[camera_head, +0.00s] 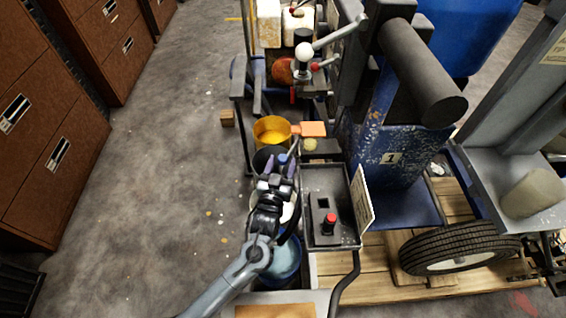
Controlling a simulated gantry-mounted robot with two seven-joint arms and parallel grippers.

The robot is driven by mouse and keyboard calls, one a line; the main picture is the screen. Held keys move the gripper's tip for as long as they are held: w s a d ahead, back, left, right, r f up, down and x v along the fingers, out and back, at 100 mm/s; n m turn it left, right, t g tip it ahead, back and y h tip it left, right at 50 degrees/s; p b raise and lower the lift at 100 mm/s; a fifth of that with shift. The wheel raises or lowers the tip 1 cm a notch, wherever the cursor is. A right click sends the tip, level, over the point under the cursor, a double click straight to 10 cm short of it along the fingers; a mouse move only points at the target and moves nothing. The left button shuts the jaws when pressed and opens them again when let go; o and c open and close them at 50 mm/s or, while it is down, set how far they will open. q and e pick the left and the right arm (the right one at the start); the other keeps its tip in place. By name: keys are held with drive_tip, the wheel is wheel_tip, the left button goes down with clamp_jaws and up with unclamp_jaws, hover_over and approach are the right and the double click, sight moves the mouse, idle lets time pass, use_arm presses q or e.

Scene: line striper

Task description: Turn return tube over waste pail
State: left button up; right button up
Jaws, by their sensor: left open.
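My left gripper (279,165) reaches in from the bottom, over a dark pail (262,158). Its two purple fingers are apart, and a small blue piece (283,158) shows close to the fingertips; whether they touch cannot be told. A yellow pail (258,131) with yellow-orange contents stands just beyond the dark pail. No label shows which pail is the waste pail. I cannot make out the return tube with certainty; it may be small or partly hidden by my gripper. My right gripper is not in view.
An orange-handled tool (311,130) lies beside the yellow pail. A blue bucket (284,266) stands below my left arm. The striper has a control panel with a red button (330,220) and a black roller (424,75). Brown cabinets (60,150) stand left; the floor (165,200) between is clear.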

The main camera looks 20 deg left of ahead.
use_arm(q)
drive_tip(key=shift+w+a, duration=0.15)
drive_tip(key=shift+w, duration=0.95)
drive_tip(key=shift+s, duration=0.1)
clamp_jaws()
